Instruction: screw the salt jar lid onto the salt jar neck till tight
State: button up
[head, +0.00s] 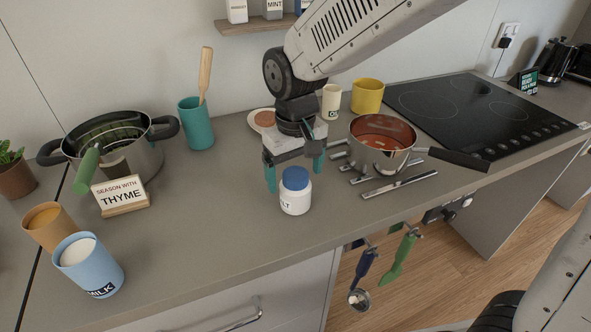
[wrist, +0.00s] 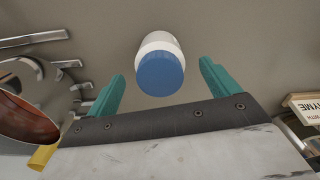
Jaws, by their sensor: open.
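The salt jar (head: 295,200) is white, with part of its label showing, and stands upright on the grey counter. The blue salt jar lid (head: 295,178) sits on top of the jar; whether it is tight cannot be told. My gripper (head: 294,178) is open, with its teal fingers apart behind and beside the jar in the head view. In the wrist view the lid (wrist: 161,74) and the white jar (wrist: 158,41) lie beyond and between the open fingers (wrist: 161,85), with clear space on both sides.
A red-filled saucepan (head: 382,140) stands on a metal trivet (head: 400,184) right of my gripper. A thyme sign (head: 122,196), a large pot (head: 150,155) and a milk cup (head: 90,268) stand left. The counter (head: 215,220) left of the jar is clear.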

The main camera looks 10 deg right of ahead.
aim_at(296, 175)
jog(key=shift+r, duration=0.1)
notch_tip(296, 175, up, 7)
jog(key=shift+r, duration=0.2)
jog(key=shift+s+r, duration=0.1)
jog(key=s+d+r+m+t, duration=0.1)
jog(key=s+d+m, duration=0.4)
jog(key=s+d, duration=1.4)
jog(key=shift+s+d+r, duration=0.15)
jog(key=shift+d+r, duration=0.35)
jog(key=shift+d, duration=0.4)
